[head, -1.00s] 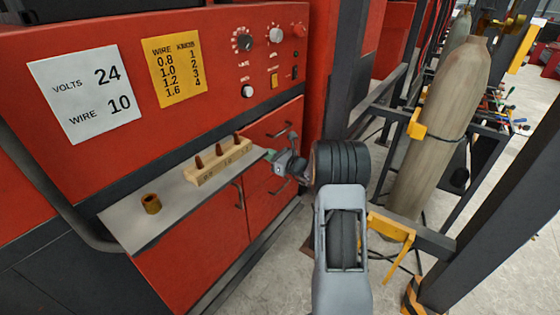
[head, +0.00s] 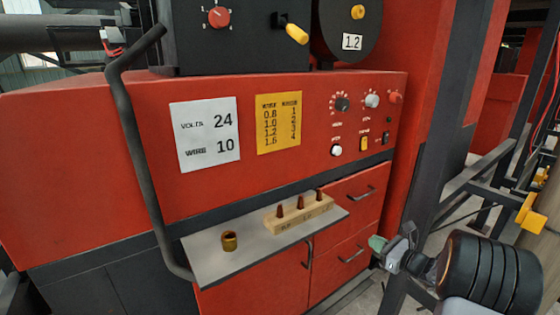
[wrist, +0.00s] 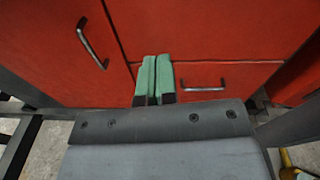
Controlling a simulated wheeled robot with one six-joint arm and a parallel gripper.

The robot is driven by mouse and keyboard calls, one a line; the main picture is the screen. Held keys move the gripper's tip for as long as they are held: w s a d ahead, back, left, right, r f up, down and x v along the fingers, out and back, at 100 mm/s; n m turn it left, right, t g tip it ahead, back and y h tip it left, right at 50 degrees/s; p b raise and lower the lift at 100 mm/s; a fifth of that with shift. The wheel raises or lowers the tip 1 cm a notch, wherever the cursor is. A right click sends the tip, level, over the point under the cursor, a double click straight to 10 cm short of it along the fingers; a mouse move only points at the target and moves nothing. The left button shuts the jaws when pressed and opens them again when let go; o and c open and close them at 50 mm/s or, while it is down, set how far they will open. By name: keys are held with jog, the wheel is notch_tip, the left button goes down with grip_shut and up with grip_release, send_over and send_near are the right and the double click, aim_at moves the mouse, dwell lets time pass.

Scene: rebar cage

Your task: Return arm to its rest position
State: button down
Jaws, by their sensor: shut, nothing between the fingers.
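My gripper (head: 378,245) is at the lower right in the head view, in front of the red drawers and to the right of the shelf. Its green fingertips are together in the wrist view (wrist: 154,76), with nothing between them. In the wrist view the fingers point toward the red cabinet front (wrist: 200,30) with its metal handles. My arm runs from the gripper to the lower right corner of the head view; much of it is out of frame.
A grey shelf (head: 215,265) juts from the red welding machine (head: 90,140). It carries a brass ring (head: 230,241) and a wooden block (head: 290,215) with several brown tips. A dark post (head: 450,130) and frame bars stand at the right, near my arm.

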jog(key=s+a+f+n+g+h, duration=0.1)
jog(key=s+a+f+n+g, duration=0.1)
jog(key=s+a+n+g, duration=0.5)
jog(key=s+a+f+n+g+h, duration=0.1)
jog(key=s+a+f+n+g, duration=0.3)
jog(key=s+n, duration=0.45)
jog(key=s+a+r+n+h, duration=0.7)
jog(key=r+n, duration=0.2)
jog(key=n, duration=0.4)
jog(key=shift+s+r, duration=0.15)
jog(key=shift+s, duration=0.2)
